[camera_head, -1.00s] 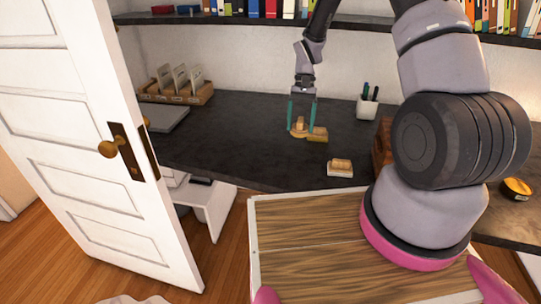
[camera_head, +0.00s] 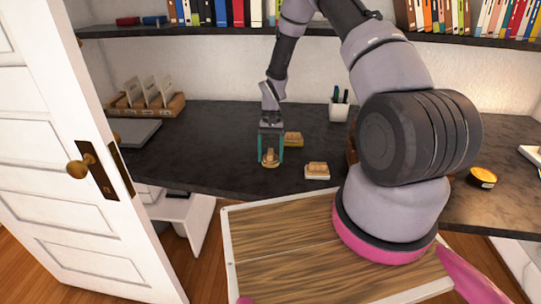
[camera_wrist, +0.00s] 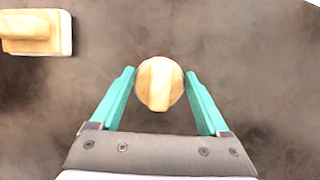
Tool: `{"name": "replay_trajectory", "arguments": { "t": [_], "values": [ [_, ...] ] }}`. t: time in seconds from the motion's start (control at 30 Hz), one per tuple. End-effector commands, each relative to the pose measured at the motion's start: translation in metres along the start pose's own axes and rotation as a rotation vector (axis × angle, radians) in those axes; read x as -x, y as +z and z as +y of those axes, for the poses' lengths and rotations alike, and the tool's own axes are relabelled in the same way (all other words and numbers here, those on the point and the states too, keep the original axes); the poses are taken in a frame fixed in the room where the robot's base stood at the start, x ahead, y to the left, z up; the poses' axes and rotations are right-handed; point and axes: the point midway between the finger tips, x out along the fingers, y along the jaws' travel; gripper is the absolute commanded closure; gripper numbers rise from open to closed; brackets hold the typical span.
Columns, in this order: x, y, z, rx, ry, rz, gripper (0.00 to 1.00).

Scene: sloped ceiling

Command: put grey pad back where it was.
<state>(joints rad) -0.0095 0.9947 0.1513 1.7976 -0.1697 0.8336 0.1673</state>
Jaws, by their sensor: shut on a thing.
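My gripper (camera_head: 270,160) points down over the dark desk, its teal fingers shut on a round wooden piece (camera_head: 269,159) with a knob-like handle. In the wrist view the round piece (camera_wrist: 160,83) is between the fingers (camera_wrist: 160,75). Whether it touches the desk is unclear. A wooden block with a mustard base (camera_head: 293,139) sits behind and right of the gripper. A wooden block with a pale base (camera_head: 317,171) sits to its right and shows at the wrist view's top left (camera_wrist: 38,32). A flat grey slab (camera_head: 136,132) lies at the desk's left; I cannot tell if it is the grey pad.
A wooden card holder (camera_head: 147,104) stands at the back left, a white pen cup (camera_head: 339,108) at the back right. A shelf of books (camera_head: 240,14) runs above. An open white door (camera_head: 85,160) is at the left. The desk (camera_head: 215,125) is clear left of the gripper.

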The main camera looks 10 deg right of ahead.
Motion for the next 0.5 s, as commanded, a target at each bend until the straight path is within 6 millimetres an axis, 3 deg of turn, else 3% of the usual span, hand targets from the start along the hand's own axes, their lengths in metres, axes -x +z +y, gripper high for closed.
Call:
{"name": "replay_trajectory", "arguments": {
  "t": [0.17, 0.2, 0.23, 0.5],
  "values": [
    [-0.0025, -0.0005, 0.0001, 0.0, 0.001, -0.001, 0.73],
    [-0.0027, -0.0007, 0.0001, 0.0, 0.001, -0.001, 0.14],
    [-0.0025, -0.0007, 0.0001, 0.0, 0.001, -0.001, 0.02],
    [-0.0012, -0.0002, 0.0001, 0.0, 0.0, 0.0, 0.0]
  ]
}}
